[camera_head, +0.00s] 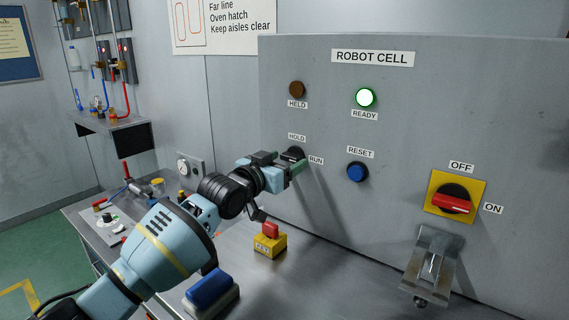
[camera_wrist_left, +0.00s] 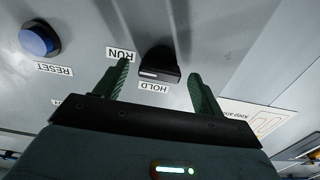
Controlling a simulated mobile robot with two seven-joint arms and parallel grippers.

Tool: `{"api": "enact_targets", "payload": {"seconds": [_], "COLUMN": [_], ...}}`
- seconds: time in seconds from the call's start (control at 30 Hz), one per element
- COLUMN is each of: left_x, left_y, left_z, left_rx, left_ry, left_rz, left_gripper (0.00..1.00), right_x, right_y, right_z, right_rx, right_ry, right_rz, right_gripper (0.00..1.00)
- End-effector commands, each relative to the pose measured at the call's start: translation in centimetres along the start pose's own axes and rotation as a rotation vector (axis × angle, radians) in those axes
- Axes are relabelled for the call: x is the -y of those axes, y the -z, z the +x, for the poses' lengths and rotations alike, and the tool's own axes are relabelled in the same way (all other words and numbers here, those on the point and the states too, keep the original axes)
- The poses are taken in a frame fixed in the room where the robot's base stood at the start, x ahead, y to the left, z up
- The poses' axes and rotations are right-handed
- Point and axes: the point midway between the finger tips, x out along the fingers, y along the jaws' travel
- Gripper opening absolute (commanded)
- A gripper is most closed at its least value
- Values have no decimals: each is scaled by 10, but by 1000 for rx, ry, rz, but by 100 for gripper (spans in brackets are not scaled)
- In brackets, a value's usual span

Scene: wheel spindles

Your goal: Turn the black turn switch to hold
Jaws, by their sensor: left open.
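The black turn switch (camera_head: 293,152) sits on the grey ROBOT CELL panel, between the HOLD label (camera_head: 297,138) above and the RUN label (camera_head: 316,160) to its right. In the head view my left gripper (camera_head: 291,163) partly hides it. In the left wrist view, turned upside down, the switch (camera_wrist_left: 160,66) shows as a black bar knob with a white mark near the HOLD label. My left gripper (camera_wrist_left: 160,72) is open, with one green finger on each side of the knob and gaps between. My right gripper is not in view.
The READY lamp (camera_head: 365,97) is lit; the HELD lamp (camera_head: 297,89) is dark. A blue RESET button (camera_head: 357,172) and a red OFF/ON switch (camera_head: 454,202) sit to the right. A yellow box with a red top (camera_head: 270,241) stands on the bench below.

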Motion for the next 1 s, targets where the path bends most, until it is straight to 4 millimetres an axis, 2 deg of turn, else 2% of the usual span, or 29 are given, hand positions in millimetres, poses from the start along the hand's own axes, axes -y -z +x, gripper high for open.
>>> {"api": "enact_targets", "payload": {"seconds": [0.33,0.67,1.0], "left_x": [0,0,0], "left_y": [0,0,0], "left_z": [2,2,2], "left_rx": [0,0,0], "left_ry": [0,0,0], "left_rz": [0,0,-48], "left_gripper": [69,26,24], "right_x": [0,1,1], "right_y": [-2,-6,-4], "right_z": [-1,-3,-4], "right_rx": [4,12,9], "right_ry": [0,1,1], "right_rz": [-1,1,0], "right_gripper": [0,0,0]}}
